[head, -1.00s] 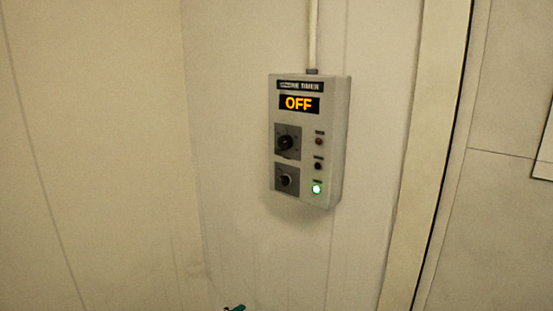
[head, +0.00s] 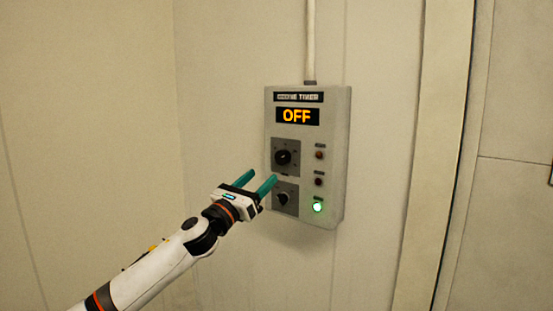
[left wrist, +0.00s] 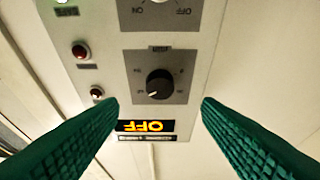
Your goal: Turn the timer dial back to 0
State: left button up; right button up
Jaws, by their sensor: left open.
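The timer box (head: 341,165) is a grey wall unit with an orange OFF display (head: 297,116). Its upper black dial (head: 282,157) sits on a dark square plate with a scale, and a second knob (head: 283,199) is below it. In the left wrist view, upside down, the upper dial (left wrist: 159,84) is between and beyond the fingers, with a white mark on it. The other knob shows partly at the top edge. My left gripper (head: 262,180) is open and empty, in front of the box's lower left, apart from the dial. My right gripper is not in view.
Two dark red buttons (head: 319,155) and a lit green lamp (head: 317,207) line the box's right side. A conduit (head: 310,40) runs up from its top. A vertical door-frame post (head: 432,150) stands to the right. The wall around the box is otherwise clear.

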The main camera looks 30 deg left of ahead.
aim_at(280, 159)
pick_arm(q)
jog(key=p+x, duration=0.2)
jog(key=x, duration=0.5)
jog(key=shift+w+p, duration=0.1)
jog(key=shift+p, duration=0.2)
jog(key=shift+w+r, duration=0.15)
jog(key=shift+w, duration=0.4)
jog(key=c, duration=1)
